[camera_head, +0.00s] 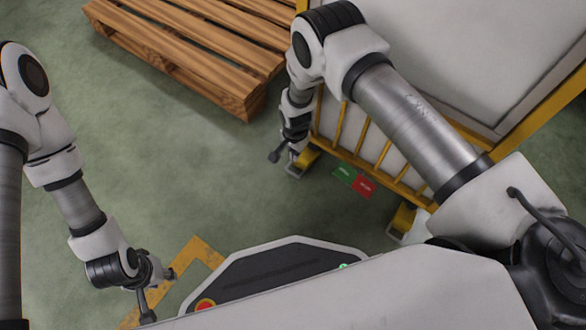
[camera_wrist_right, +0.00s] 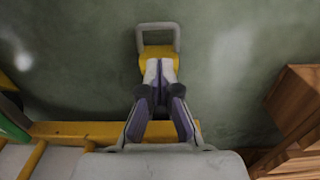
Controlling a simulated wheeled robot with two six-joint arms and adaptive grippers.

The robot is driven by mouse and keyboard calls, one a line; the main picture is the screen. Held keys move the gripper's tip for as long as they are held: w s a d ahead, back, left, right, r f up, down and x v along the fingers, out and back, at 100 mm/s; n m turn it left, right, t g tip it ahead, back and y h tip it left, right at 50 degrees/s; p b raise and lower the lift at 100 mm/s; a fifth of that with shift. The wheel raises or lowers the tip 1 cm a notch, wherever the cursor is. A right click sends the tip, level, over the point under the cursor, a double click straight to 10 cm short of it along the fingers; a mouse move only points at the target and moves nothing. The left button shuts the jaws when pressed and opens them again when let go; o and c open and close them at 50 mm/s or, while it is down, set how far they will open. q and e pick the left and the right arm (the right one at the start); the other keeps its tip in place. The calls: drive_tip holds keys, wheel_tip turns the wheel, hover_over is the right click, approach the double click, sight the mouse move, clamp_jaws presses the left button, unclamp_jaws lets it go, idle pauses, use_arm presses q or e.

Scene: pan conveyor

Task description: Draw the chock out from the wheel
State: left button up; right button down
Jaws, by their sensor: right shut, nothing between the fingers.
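A yellow chock with a grey loop handle (camera_head: 302,160) lies on the floor at the cart's near left corner. It also shows in the right wrist view (camera_wrist_right: 155,51), its loop pointing away from the cart. The wheel is hidden in both views. My right gripper (camera_head: 287,153) is at this chock. In the right wrist view its shut, empty fingers (camera_wrist_right: 160,66) overlap the yellow block, below the loop; I cannot tell whether they touch it. My left gripper (camera_head: 158,294) is open and empty above the floor at lower left, far from the chock.
A second yellow chock (camera_head: 402,220) lies farther right. A wooden pallet (camera_head: 190,50) stands behind. Green floor between is clear, with yellow tape (camera_head: 195,250) near the front.

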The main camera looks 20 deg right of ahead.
sight(295, 172)
wheel_tip(295, 172, down, 10)
drive_tip(key=b, duration=0.5)
drive_tip(key=shift+r, duration=0.25)
use_arm(q)
wheel_tip(295, 172, down, 5)
drive_tip(key=shift+w+f, duration=0.1)
drive_tip(key=shift+f, duration=0.1)
use_arm(e)
drive_tip(key=shift+s, duration=0.1)
